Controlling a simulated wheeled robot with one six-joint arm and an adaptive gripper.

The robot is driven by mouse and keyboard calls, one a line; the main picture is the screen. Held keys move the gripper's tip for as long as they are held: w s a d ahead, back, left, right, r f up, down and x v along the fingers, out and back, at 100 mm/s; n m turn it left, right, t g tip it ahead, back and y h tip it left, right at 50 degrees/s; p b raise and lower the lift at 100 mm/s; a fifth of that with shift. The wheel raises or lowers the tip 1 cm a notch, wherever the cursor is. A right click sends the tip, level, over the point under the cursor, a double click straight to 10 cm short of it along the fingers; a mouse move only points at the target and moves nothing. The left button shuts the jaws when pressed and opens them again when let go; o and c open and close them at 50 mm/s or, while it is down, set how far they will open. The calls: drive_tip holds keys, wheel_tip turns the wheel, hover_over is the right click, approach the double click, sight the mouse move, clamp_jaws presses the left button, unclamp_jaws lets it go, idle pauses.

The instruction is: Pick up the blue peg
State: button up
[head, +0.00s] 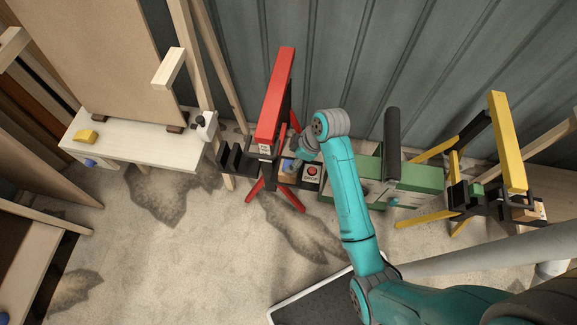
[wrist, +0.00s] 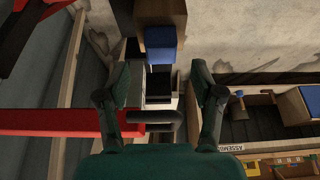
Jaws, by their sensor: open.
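A blue piece (head: 288,165), which looks like the blue peg, sits at a small wooden block beside the red stand. In the wrist view the blue piece (wrist: 161,45) shows as a square face against a brown block (wrist: 160,12), beyond my fingertips and roughly centred between them. My gripper (head: 297,153) is just above and beside it in the head view. In the wrist view my gripper (wrist: 160,75) is open, with its two dark green fingers apart and nothing seen held between them. How far the fingertips are from the blue piece is hard to tell.
A red beam (head: 276,95) on a stand rises close to my gripper. A red button box (head: 311,172) is at its right. A green cabinet (head: 410,180) and a yellow stand (head: 507,140) stand further right. A white table (head: 135,143) is at left. Open floor lies in front.

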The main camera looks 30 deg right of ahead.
sight(288, 163)
drive_tip(key=shift+x, duration=2.2)
drive_tip(key=shift+s+d+f, duration=0.1)
drive_tip(key=shift+s, duration=0.05)
drive_tip(key=c, duration=1.2)
drive_tip(key=shift+o, duration=0.2)
